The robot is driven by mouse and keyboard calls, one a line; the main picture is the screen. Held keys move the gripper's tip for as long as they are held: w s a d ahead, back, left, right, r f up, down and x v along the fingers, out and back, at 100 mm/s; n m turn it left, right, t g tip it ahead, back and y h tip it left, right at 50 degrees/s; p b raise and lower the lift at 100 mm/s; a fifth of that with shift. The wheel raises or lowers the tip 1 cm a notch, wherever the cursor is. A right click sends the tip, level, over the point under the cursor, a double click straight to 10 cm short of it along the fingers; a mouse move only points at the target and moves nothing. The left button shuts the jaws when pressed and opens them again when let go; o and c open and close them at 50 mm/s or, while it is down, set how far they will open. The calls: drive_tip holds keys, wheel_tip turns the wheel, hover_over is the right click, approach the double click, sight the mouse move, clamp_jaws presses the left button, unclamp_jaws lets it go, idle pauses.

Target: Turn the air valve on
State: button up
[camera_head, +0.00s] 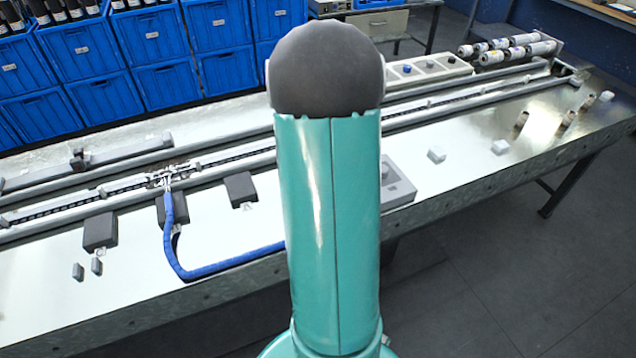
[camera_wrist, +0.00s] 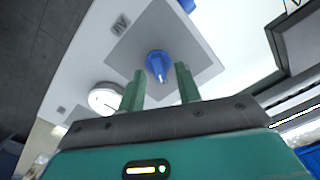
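A blue valve knob (camera_wrist: 157,66) with a pale pointer mark stands on a grey square plate (camera_wrist: 191,38) in the wrist view. My gripper (camera_wrist: 160,78) is open, with its two green fingers on either side of the knob in the picture. Gaps show between the knob and both fingers; I cannot tell how deep the knob sits between them. In the head view my teal arm hides the gripper. A grey box (camera_head: 400,188) shows partly behind the arm there; I cannot tell if it carries this valve.
A round white gauge (camera_wrist: 105,98) is beside the plate. In the head view, a long metal table (camera_head: 480,165) carries rails and dark blocks. A blue hose (camera_head: 215,268) curves along its front. Blue crates (camera_head: 155,42) stand behind. Dark floor is free in front.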

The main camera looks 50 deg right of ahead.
drive_tip(key=shift+r, duration=0.1)
wheel_tip(320, 180, up, 14)
drive_tip(key=shift+f, duration=0.2)
idle(0.7)
drive_tip(key=w+a+r+n+t, duration=0.1)
drive_tip(key=w+a+r+n, duration=0.15)
drive_tip(key=a, duration=0.75)
drive_tip(key=w+a+r+n+t, duration=0.15)
drive_tip(key=a+r+n, duration=0.25)
drive_tip(key=a, duration=0.6)
drive_tip(key=s+a+n+t, duration=0.1)
drive_tip(key=s+a+n, duration=0.2)
drive_tip(key=a, duration=0.5)
drive_tip(key=s+a+n+t, duration=0.2)
drive_tip(key=s+a+n, duration=0.1)
drive_tip(key=a, duration=0.5)
drive_tip(key=shift+s+a+r, duration=0.3)
drive_tip(key=shift+s, duration=0.3)
